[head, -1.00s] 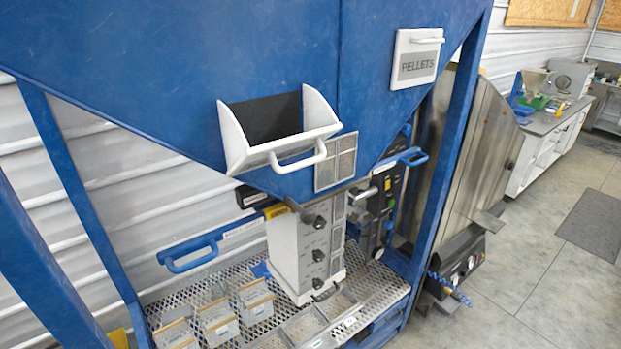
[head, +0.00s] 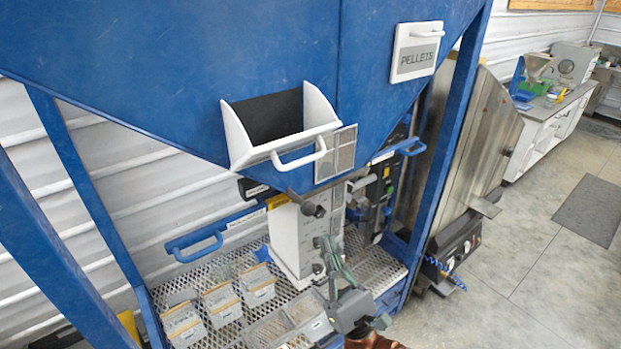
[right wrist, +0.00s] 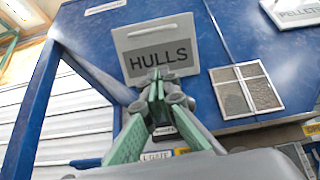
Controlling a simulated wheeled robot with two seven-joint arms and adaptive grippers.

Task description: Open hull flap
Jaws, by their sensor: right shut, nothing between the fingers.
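The hull flap (head: 240,140) is a white chute-like door on the blue hopper. In the head view it stands tilted outward, with its side cheeks and dark inside showing. Its white bar handle (head: 300,158) is on the front edge. In the right wrist view the flap's front face (right wrist: 160,50) reads HULLS. My right gripper (head: 323,243) is shut and empty, below the flap and its handle, pointing upward. Its green-padded fingertips (right wrist: 158,76) overlap the label's lower edge in the wrist view; I see no grip on the flap. My left gripper is not in view.
A PELLETS flap (head: 416,52) sits flat and shut to the right. A mesh window (head: 338,152) is beside the hull flap. Below are a white control box (head: 292,240), blue-handled slides and small trays (head: 222,303) on a perforated shelf. Blue frame posts (head: 447,150) flank the hopper.

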